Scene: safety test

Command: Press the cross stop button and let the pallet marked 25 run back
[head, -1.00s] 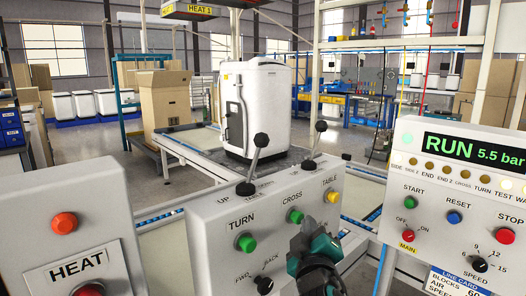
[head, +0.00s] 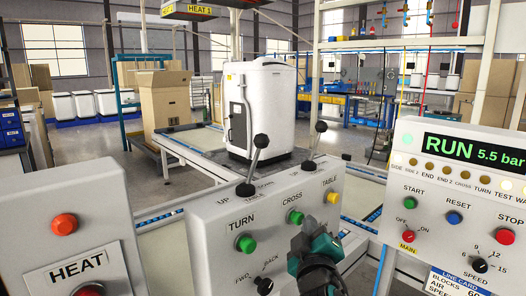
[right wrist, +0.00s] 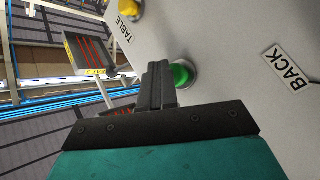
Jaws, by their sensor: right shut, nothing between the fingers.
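A grey control panel (head: 212,225) stands in front of me. A green button (head: 297,219) sits under its CROSS label and also shows in the right wrist view (right wrist: 183,73). My right gripper (head: 296,240) is shut and empty at the panel, just below that button. In the right wrist view its fingertips (right wrist: 156,72) are beside the green button; contact cannot be told. No cross stop button is visible; my gripper hides part of the panel. A white cabinet (head: 266,100) stands on a dark pallet (head: 297,158) behind the panel. No 25 is readable. My left gripper is out of view.
Two black-knobbed levers (head: 260,142) rise from the panel top. The TURN green button (head: 245,243) is to the left, the yellow TABLE button (head: 333,198) to the right. A HEAT box (head: 70,190) and a RUN 5.5 bar console (head: 450,190) flank the panel.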

